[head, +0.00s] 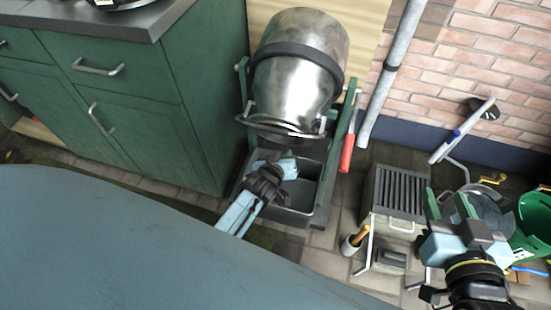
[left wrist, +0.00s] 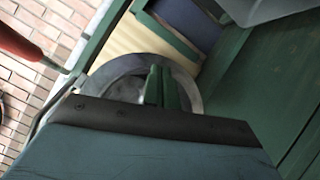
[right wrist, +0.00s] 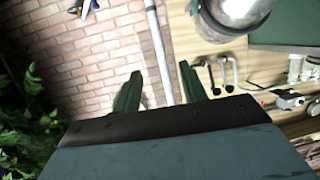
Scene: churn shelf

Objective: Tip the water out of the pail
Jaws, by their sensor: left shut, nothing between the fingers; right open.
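A dull metal pail (head: 298,85) with a dark band hangs in a green side frame (head: 243,85). It is tipped, its narrower ringed end pointing down towards me above a grey basin (head: 305,195). I cannot make out water in the pail or basin. My left gripper (head: 288,165) is low in front of the pail, over the basin. In the left wrist view its green fingers (left wrist: 165,88) are shut and empty, overlapping the pail's round end (left wrist: 110,75); contact is unclear. My right gripper (head: 450,208) is open and empty at the right; its spread fingers also show in the right wrist view (right wrist: 160,88).
A red-handled lever (head: 347,152) stands right of the frame. A green cabinet (head: 150,110) closes off the left. A slatted grey box (head: 398,192), a green bucket (head: 535,220) and small tools crowd the right floor. A pipe (head: 388,75) runs up the brick wall.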

